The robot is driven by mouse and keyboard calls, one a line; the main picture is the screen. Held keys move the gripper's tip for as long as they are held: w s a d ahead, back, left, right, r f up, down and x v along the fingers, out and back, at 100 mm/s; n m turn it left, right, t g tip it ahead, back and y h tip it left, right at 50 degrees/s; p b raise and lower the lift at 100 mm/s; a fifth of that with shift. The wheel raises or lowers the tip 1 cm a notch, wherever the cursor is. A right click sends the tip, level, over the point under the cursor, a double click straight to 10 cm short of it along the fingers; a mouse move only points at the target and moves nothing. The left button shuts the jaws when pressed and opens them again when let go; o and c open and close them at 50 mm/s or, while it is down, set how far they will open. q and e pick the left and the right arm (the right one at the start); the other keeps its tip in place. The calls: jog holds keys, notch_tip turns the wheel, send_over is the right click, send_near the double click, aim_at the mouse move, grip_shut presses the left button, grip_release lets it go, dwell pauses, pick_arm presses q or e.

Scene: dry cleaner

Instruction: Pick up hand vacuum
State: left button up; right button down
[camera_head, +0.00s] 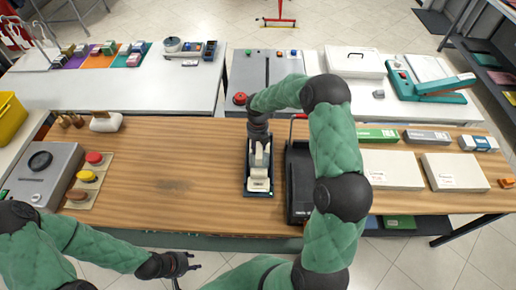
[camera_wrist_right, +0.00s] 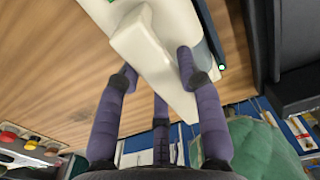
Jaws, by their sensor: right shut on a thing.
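The hand vacuum (camera_head: 259,172) is a cream-white appliance on a narrow dark base tray (camera_head: 259,192) in the middle of the wooden table. My right gripper (camera_head: 259,142) reaches down onto its far end from above. In the right wrist view the cream body of the hand vacuum (camera_wrist_right: 150,45) fills the space between the dark fingers of my right gripper (camera_wrist_right: 157,85), which is shut on it. In the head view the vacuum appears still down at its base; any gap is hidden. My left gripper (camera_head: 182,264) is in front of the table's near edge, empty, with its fingers apart.
A black open tray (camera_head: 297,195) stands close to the right of the vacuum, partly behind my right arm. Pale boxes (camera_head: 455,172) lie further right. A grey device (camera_head: 42,172) and coloured knobs (camera_head: 88,176) are at left. The table left of the vacuum is clear.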

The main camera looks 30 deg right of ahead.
notch_tip(320, 180, up, 3)
jog(key=shift+r, duration=0.1)
jog(key=s+a+r+p, duration=0.1)
jog(key=s+a+r, duration=0.8)
jog(key=s+a, duration=0.1)
jog(key=shift+r, duration=0.3)
jog(key=c, duration=1.6)
grip_release()
jog(key=shift+c, duration=1.1)
jog(key=shift+w, duration=0.1)
